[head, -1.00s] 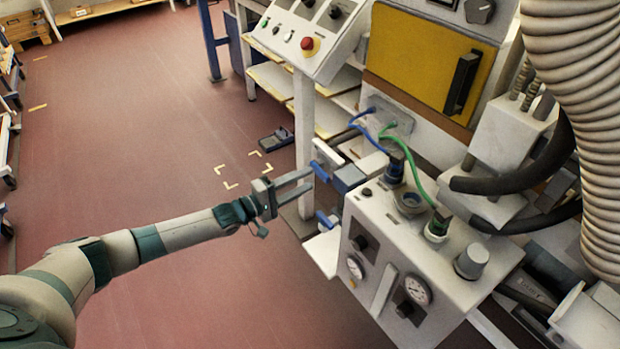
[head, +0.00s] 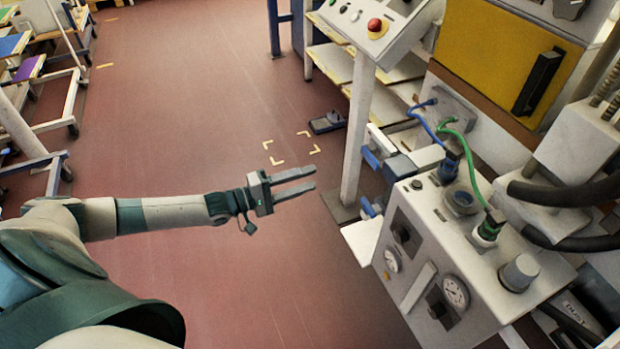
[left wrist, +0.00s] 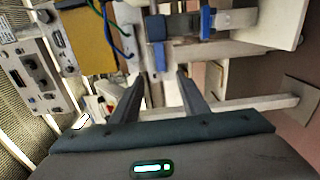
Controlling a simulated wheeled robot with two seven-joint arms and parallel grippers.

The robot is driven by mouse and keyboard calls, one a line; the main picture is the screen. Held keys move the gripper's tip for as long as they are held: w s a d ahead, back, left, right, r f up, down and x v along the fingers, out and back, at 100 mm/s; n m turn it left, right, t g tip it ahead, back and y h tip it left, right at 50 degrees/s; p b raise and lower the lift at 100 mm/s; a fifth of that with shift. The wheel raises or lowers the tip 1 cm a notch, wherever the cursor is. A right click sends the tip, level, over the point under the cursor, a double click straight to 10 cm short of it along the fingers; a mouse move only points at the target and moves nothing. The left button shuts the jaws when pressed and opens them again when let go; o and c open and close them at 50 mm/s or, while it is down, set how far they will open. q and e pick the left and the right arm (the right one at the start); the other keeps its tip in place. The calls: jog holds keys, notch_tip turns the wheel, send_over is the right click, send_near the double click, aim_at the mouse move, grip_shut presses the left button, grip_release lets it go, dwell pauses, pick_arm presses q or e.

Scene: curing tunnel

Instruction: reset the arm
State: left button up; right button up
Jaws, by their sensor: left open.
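My left arm reaches in from the left in the head view. Its gripper (head: 314,180) is open and empty, held over the red floor. It is left of the machine's blue clamp handles and apart from them. In the left wrist view the two fingers (left wrist: 160,90) stand apart with nothing between them. Beyond them are a blue-handled clamp (left wrist: 205,25) and a pale post. My right gripper is in neither view.
A grey machine box (head: 425,255) with gauges and blue and green hoses stands at right. Behind it are a yellow door (head: 500,55) and a control panel with a red button (head: 376,26). A black pedal (head: 327,122) lies on the floor. Racks stand at left; the middle floor is clear.

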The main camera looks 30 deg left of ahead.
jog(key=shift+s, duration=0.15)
pick_arm(q)
jog(key=shift+f, duration=0.1)
jog(key=s+d+f+m+g+y+p, duration=0.1)
jog(key=s+d+f+m+y, duration=0.15)
jog(key=f, duration=0.55)
jog(key=s+d+f+m+g+y+p, duration=0.1)
jog(key=s+d+f+m+y, duration=0.2)
jog(key=f, duration=0.6)
jog(key=s+d+f+m+g+y, duration=0.1)
jog(key=s+d+f+m, duration=0.2)
jog(key=f, duration=0.5)
jog(key=s+d+f+m+g+y, duration=0.1)
jog(key=s+d+f+m+g, duration=0.1)
jog(key=s+f, duration=0.6)
jog(key=s+d+f+m+g+y+p, duration=0.1)
jog(key=s+d+f+m+g+y, duration=0.1)
jog(key=s+f, duration=0.6)
jog(key=s+g, duration=0.1)
jog(key=s, duration=0.6)
jog(key=shift+s+g, duration=0.4)
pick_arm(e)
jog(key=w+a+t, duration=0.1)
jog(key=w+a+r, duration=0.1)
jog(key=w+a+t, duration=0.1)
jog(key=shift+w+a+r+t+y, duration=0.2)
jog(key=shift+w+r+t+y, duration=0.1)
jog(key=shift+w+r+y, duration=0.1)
